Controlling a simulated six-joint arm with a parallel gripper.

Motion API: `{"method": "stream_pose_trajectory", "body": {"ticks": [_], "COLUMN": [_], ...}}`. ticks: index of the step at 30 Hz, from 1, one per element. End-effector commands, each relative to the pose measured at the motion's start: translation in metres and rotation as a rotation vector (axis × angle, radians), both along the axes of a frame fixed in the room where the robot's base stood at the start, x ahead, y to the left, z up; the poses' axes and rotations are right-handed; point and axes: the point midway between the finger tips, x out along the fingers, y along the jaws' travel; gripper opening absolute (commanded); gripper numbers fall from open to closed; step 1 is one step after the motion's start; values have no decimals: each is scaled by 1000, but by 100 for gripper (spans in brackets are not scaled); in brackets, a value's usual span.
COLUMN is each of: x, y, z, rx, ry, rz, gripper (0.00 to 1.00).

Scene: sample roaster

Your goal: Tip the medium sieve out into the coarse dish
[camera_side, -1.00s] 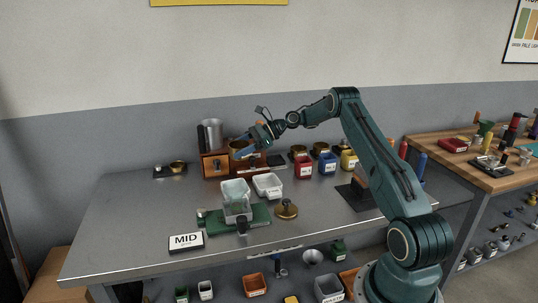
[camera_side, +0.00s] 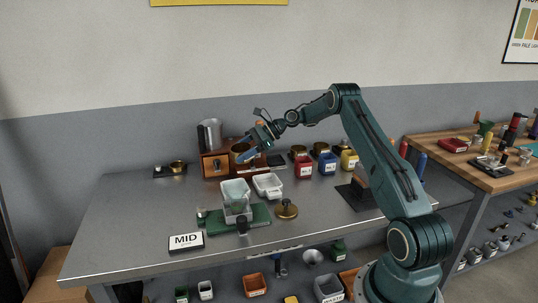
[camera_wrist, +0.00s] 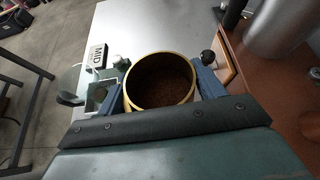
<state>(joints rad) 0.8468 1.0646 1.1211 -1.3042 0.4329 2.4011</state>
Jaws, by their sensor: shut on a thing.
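My gripper (camera_wrist: 160,78) is shut on a round brass sieve (camera_wrist: 129,99), with one blue finger on each side of its wall. The sieve holds dark brown grounds (camera_wrist: 168,84). In the side view my gripper (camera_side: 246,155) is at the wooden cabinet, and its fingers partly hide the sieve (camera_side: 238,149). A pale see-through dish (camera_side: 235,187) stands over the green base in front of the cabinet. A white dish (camera_side: 268,185) sits just right of it. I cannot read which dish is the coarse one.
The wooden cabinet (camera_side: 214,166) carries a metal cylinder (camera_side: 210,134).

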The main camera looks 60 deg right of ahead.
Motion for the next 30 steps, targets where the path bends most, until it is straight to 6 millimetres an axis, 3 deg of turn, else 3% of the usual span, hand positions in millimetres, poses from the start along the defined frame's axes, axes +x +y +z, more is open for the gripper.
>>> {"method": "stream_pose_trajectory", "body": {"ticks": [17, 30], "x": [0, 2], "y": [1, 4], "z": [-27, -26], "rx": [-297, -523], "ry": [118, 205], "rz": [2, 3], "gripper": [41, 41]}}
